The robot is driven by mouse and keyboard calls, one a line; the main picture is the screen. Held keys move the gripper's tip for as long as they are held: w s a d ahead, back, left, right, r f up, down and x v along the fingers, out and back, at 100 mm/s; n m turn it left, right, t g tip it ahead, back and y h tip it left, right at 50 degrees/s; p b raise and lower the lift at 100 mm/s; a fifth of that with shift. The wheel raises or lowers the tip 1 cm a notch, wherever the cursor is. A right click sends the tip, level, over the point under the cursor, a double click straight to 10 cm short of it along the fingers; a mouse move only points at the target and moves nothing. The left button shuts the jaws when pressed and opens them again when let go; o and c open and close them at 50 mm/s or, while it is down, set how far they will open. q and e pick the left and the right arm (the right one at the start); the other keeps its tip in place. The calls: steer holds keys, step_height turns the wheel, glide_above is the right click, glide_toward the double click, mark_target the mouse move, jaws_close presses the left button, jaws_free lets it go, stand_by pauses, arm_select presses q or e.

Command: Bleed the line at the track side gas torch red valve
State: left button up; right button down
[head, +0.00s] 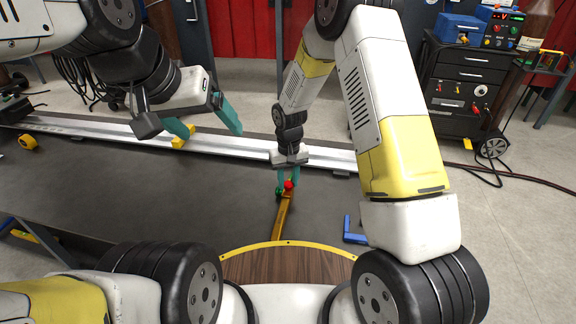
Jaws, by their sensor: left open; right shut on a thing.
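The gas torch (283,218) lies on the dark table with its long brass-yellow body pointing towards me. At its far end are a red valve (289,186) and a green valve (279,191), side by side. My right gripper (289,180) points down from above, its teal fingers shut on the red valve. The fingers partly hide the valve, and its turned position cannot be told. My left gripper (207,130) is open and empty, above the table to the left of the torch.
A silver track (240,144) runs along the table's far side, with a yellow block (183,138) on it. A blue square (353,232) lies right of the torch. A black tool cart (465,90) stands at the right.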

steer(key=m, duration=0.7)
steer(key=shift+m, duration=1)
steer(key=m, duration=0.4)
steer(key=c, duration=0.9)
jaws_free()
steer(key=shift+c, duration=0.2)
